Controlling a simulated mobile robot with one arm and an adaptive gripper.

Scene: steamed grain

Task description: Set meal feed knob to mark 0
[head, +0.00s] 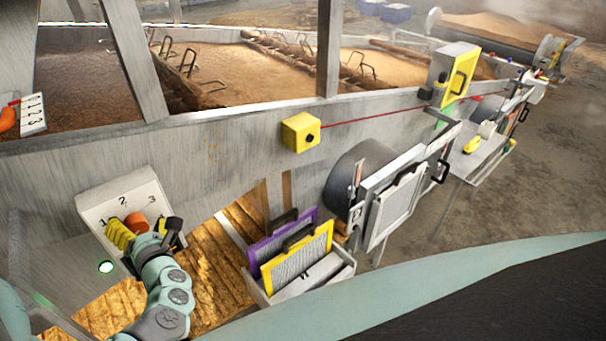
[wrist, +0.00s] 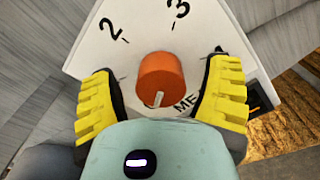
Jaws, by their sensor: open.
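The orange meal feed knob (head: 136,222) sits on a white panel (head: 147,193) at the lower left of the head view. In the wrist view the knob (wrist: 168,75) shows a white line on its near end, slanting toward the bottom of the picture. Marks 2 and 3 show on the panel above it, with the letters "ME" at its lower right. Mark 1 shows in the head view; I see no mark 0. My gripper (wrist: 162,72) is open, a yellow-padded finger on each side of the knob, with gaps between. It also shows in the head view (head: 146,231).
A yellow box with a dark knob (head: 301,132) is on the trough wall. A rack (head: 303,283) holds purple and yellow framed screens to the right of my arm.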

